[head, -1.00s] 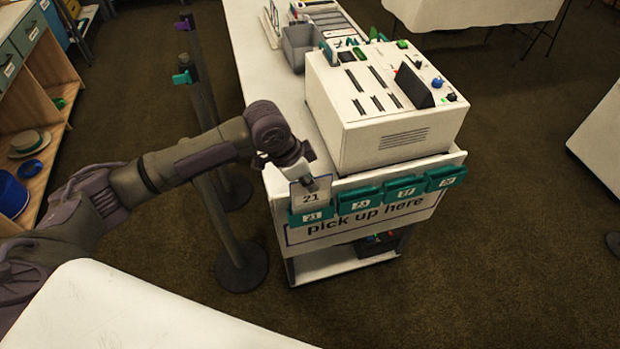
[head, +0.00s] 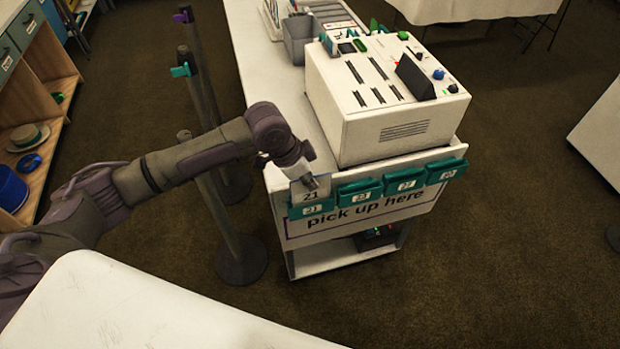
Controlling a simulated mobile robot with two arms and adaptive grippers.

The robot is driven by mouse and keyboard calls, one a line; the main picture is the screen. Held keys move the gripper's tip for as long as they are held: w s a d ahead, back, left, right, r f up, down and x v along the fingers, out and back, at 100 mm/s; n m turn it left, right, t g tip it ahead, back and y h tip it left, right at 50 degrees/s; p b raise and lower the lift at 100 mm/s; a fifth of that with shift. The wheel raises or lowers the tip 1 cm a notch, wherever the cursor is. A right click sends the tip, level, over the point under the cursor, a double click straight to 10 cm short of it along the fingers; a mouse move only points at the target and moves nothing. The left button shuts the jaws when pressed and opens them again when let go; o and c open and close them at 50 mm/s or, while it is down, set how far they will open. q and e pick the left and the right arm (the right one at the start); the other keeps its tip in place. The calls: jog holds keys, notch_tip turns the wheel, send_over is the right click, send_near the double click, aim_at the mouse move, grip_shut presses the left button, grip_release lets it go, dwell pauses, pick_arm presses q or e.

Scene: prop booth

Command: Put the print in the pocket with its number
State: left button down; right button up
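The print (head: 308,195), a pale card reading 21, stands upright at the leftmost green pocket (head: 312,210), whose label also reads 21. Its lower edge is hidden behind the pocket's front, so it appears partly inside. My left gripper (head: 311,183) is at the print's upper part and appears shut on it; the fingertips are small here. To the right are a second pocket (head: 360,192), a third labelled 27 (head: 405,182) and a fourth (head: 446,171); the second and fourth labels are hard to read. My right gripper is not in view.
The pockets hang on the front of a white counter above a "pick up here" sign (head: 365,210). A white machine (head: 390,120) stands just behind them. Barrier posts (head: 240,255) stand close under my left arm. The floor to the right is clear.

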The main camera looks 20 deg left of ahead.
pick_arm(q)
jog(key=c, duration=1.2)
grip_release()
jog(key=shift+c, duration=0.2)
jog(key=v, duration=1.2)
